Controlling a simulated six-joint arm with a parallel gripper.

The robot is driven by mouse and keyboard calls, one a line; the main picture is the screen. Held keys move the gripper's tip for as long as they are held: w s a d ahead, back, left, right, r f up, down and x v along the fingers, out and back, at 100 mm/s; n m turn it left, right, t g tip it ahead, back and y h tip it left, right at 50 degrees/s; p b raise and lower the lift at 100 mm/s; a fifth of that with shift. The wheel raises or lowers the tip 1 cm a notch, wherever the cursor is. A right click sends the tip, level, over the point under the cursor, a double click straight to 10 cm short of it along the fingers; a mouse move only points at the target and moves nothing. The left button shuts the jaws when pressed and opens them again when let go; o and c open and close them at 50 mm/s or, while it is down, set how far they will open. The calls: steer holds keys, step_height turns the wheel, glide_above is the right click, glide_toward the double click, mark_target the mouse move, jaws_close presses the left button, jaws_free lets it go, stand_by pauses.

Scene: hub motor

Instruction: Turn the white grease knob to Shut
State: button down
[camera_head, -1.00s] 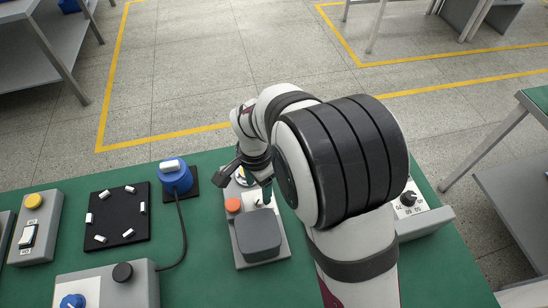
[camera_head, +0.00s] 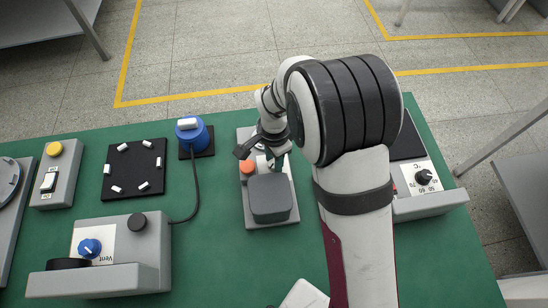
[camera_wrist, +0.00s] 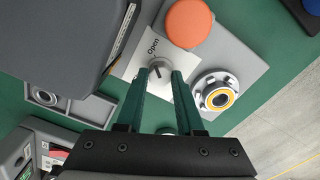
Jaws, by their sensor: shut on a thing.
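The white grease knob (camera_wrist: 160,66) stands on a pale square plate (camera_wrist: 138,62) in the wrist view. The word "Open" is printed beside it on the plate. My gripper (camera_wrist: 160,74) has its two green fingers on either side of the knob and is shut on it. The knob's dark pointer line is partly visible between the fingertips; its exact setting is hard to tell. No "Shut" label is visible. In the head view my gripper (camera_head: 270,157) is over the grey fixture, and my arm hides the knob.
An orange round button (camera_wrist: 188,22) and a silver hub with a yellow ring (camera_wrist: 217,92) sit close by the knob. A dark grey box (camera_head: 269,197) is on the same fixture. A blue plug (camera_head: 190,133), a black pegged board (camera_head: 134,167) and a Vent box (camera_head: 115,250) stand to the left.

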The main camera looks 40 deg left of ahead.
steer(key=shift+n, duration=0.4)
steer(key=n, duration=0.7)
steer(key=shift+n, duration=0.3)
steer(key=n, duration=0.3)
steer(key=shift+a+n, duration=0.1)
steer(key=shift+n, duration=2.2)
steer(key=c, duration=0.5)
jaws_free()
steer(key=shift+c, duration=0.2)
